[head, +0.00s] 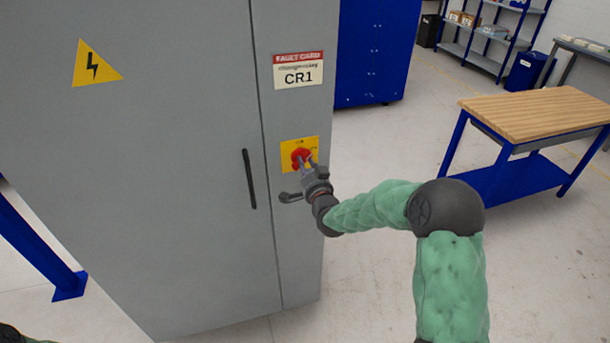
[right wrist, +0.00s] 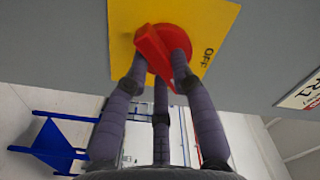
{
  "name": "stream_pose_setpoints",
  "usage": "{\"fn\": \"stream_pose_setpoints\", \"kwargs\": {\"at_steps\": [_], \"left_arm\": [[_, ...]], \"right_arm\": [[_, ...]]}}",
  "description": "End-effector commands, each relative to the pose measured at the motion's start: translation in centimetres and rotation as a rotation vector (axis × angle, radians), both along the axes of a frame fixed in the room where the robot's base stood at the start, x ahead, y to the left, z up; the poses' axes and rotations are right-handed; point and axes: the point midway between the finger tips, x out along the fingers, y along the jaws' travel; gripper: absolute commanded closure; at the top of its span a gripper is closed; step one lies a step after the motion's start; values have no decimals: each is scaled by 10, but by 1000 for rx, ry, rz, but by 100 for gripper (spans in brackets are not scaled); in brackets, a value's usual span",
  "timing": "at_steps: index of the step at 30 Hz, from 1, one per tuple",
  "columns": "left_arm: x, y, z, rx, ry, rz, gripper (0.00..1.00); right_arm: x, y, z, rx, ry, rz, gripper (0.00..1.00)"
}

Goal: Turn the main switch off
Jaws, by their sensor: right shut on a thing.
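The main switch is a red rotary knob (head: 300,155) on a yellow plate (head: 286,150), on the right part of the grey cabinet's front. In the right wrist view the red knob (right wrist: 152,48) shows close up on the yellow plate (right wrist: 125,20), with "OFF" printed to its right. The knob's handle lies slanted in that view. My right gripper (head: 306,164) is at the knob, its fingers shut on the handle; in the right wrist view its fingers (right wrist: 158,70) stand around it. My left gripper is out of view.
The grey cabinet (head: 180,180) has a black door handle (head: 249,179), a warning triangle (head: 95,65) and a "CR1" card (head: 298,72). A wood-topped blue table (head: 540,112) stands at the right. A blue cabinet (head: 375,50) and shelves (head: 490,35) stand behind.

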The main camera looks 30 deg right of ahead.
Motion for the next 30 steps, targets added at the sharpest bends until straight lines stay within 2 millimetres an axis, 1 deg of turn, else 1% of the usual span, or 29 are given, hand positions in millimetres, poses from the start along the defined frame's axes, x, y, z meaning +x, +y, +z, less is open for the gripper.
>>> {"fn": "stream_pose_setpoints", "kwargs": {"at_steps": [1, 12, 21, 30], "left_arm": [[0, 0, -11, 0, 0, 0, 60], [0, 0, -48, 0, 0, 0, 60], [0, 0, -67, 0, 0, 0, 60], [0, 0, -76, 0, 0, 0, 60]], "right_arm": [[0, 0, -5, -43, 10, 0, 100], [-1, -1, -3, -383, 93, 1, 100], [0, -1, -1, -615, 151, 2, 100], [-1, -1, 1, -753, 185, 2, 100]]}}
